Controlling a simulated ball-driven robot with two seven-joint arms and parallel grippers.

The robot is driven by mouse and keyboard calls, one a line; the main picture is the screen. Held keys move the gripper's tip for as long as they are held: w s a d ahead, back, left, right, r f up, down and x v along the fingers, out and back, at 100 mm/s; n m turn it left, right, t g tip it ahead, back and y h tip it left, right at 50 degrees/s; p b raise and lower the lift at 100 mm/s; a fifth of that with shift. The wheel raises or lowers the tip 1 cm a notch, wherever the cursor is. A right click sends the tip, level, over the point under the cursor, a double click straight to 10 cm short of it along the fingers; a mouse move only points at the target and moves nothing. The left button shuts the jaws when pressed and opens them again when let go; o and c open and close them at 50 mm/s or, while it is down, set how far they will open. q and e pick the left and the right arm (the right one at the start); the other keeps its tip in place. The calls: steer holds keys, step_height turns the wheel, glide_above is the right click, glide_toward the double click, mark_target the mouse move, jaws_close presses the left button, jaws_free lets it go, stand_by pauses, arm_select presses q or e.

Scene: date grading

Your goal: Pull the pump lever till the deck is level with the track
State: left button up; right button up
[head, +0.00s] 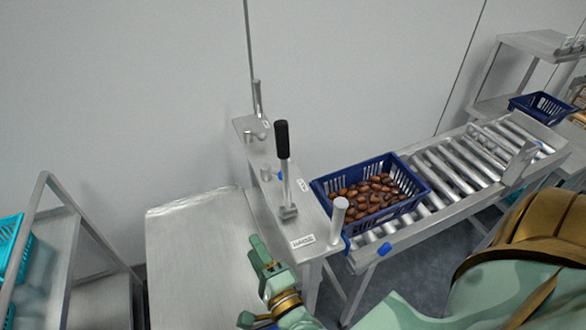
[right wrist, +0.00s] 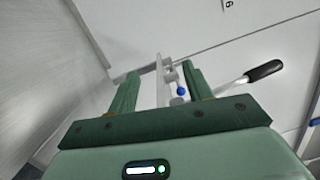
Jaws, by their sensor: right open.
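The pump lever (head: 282,150) has a black grip and a metal rod, and stands almost upright on a narrow metal ledge between the deck and the track. The deck (head: 185,235) is a bare metal plate left of it. The roller track (head: 450,165) runs off to the right; I cannot tell the exact height gap between deck and track. My right gripper (head: 251,282) is open and empty, over the deck's right edge, below and left of the lever. In the right wrist view the lever's black grip (right wrist: 264,70) lies right of the open fingers (right wrist: 160,86), apart from them.
A blue crate of dates (head: 398,212) sits on the track's near end. Metal posts (head: 338,220) stand on the ledge near the lever. Another blue crate (head: 541,106) is at the far right. A rack with a turquoise crate (head: 12,250) stands at the left.

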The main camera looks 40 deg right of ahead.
steer(key=s+d+r+m+h+p, duration=0.1)
steer(key=d+r+m+h, duration=0.15)
steer(key=r+m, duration=0.45)
steer(key=d+r+m+h+p, duration=0.1)
steer(key=r+m+h+p, duration=0.2)
steer(key=r, duration=0.5)
steer(key=m+g+h+p, duration=0.1)
steer(key=m+g, duration=0.2)
steer(key=m, duration=0.8)
glide_toward(280, 121)
steer(key=x, duration=0.8)
steer(key=f+x, duration=0.1)
steer(key=x, duration=0.3)
steer(key=shift+s+f, duration=0.1)
arm_select(q)
step_height(280, 121, up, 6)
steer(key=shift+w+a, duration=0.15)
steer(key=shift+w, duration=0.25)
